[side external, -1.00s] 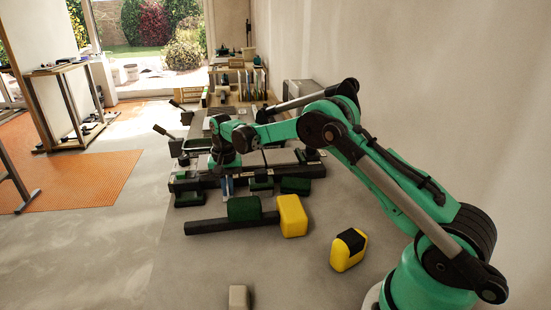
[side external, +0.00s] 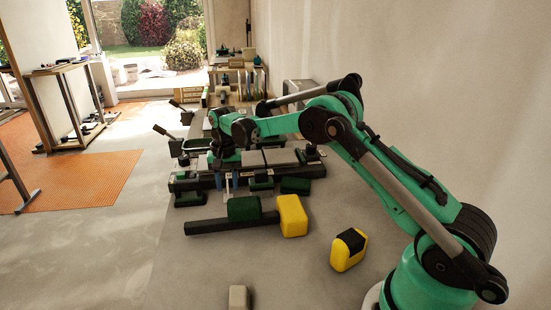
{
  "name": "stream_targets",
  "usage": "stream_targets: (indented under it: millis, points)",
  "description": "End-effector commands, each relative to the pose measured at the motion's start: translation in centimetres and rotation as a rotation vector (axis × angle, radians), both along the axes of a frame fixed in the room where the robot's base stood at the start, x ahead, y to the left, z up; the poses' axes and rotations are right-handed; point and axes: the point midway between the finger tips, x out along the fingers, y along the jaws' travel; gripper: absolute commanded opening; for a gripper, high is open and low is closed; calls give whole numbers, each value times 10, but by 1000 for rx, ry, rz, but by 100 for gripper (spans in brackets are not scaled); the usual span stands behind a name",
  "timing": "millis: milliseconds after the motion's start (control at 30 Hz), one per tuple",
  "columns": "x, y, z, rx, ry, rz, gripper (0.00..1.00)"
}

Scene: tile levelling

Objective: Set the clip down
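My gripper (side external: 227,181) points down at the near edge of the tile work, small in the side external view. Two thin bluish fingers show with a gap between them, so it looks open. A small pale upright piece (side external: 227,186) shows between the fingers; it may be the clip, but it is too small to be sure. I cannot tell whether the fingers touch it. Grey tiles (side external: 281,157) lie just right of my gripper on the dark-framed work area.
A dark bar (side external: 208,226) with a green block (side external: 244,208) lies in front, beside a yellow block (side external: 291,215). A yellow and black block (side external: 348,249) and a pale block (side external: 239,297) stand nearer.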

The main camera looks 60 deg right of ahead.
Motion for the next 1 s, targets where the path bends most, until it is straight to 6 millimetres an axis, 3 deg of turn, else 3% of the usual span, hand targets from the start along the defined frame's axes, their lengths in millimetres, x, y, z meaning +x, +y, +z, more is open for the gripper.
stream_targets:
  millis: [333,667,833,1000]
  points:
    - [-1,0,78,0,0,0,36]
    - [-3,4,110,-4,-15,22,36]
    - [-20,22,138,-25,-100,132,36]
    - [-58,47,161,-65,-225,297,36]
